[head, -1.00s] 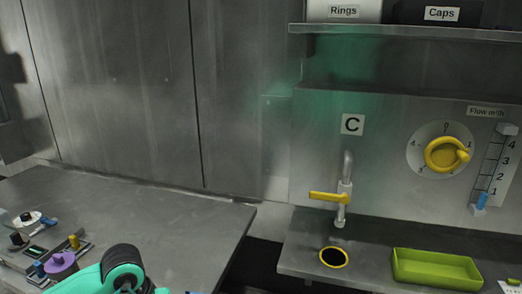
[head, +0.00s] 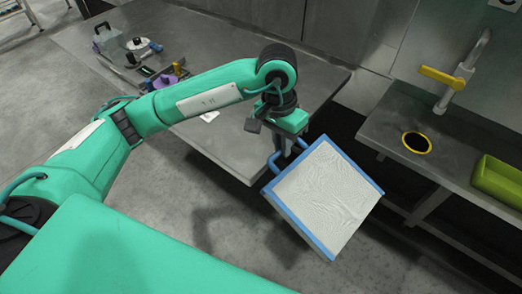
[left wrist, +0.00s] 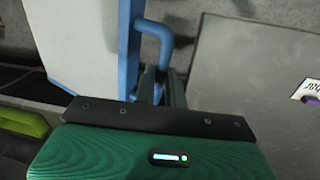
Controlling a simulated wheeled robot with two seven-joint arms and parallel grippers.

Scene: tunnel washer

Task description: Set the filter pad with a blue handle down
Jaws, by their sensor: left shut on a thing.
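The filter pad (head: 325,198) is a square white pad with a blue frame and a blue handle (head: 277,158). It hangs tilted in the air in front of the table's near right corner. My left gripper (head: 284,147) is shut on the blue handle. In the left wrist view the handle (left wrist: 160,38) runs down between the gripper fingers (left wrist: 160,88), and the pad (left wrist: 85,40) is at the left. My right gripper is not in view.
The steel table (head: 225,140) has a clear right part and several small items at its far left. A second steel counter (head: 400,165) at right holds a yellow-rimmed hole (head: 416,143), a tap (head: 455,80) and a green tray (head: 500,180). A gap separates the two.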

